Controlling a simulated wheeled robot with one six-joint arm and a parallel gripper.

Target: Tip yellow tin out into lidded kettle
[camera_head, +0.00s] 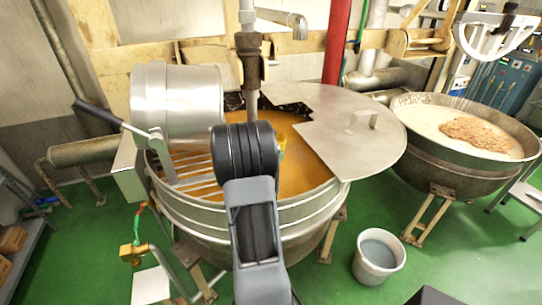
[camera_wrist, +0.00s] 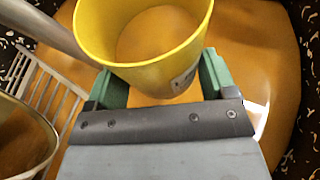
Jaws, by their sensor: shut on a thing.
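The yellow tin (camera_wrist: 150,72) is between the green fingers of my gripper (camera_wrist: 160,78), which is shut on it. Its open mouth shows in the wrist view, with a plain orange-brown inside; I cannot tell whether that is contents or the tin's bottom. In the head view only a sliver of the tin (camera_head: 282,146) shows beside my dark wrist, which hides the gripper. The lidded kettle (camera_head: 310,212) is a large steel bowl of orange liquid, partly covered by a flat lid (camera_head: 350,130). The tin is above the kettle's uncovered part, left of the lid.
A steel drum (camera_head: 178,100) with a lever stands over the kettle's left side, above a bar grate (camera_head: 195,172). A vertical pipe (camera_head: 248,75) comes down behind my wrist. A second kettle (camera_head: 450,170) stands right. A white bucket (camera_head: 379,258) is on the green floor.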

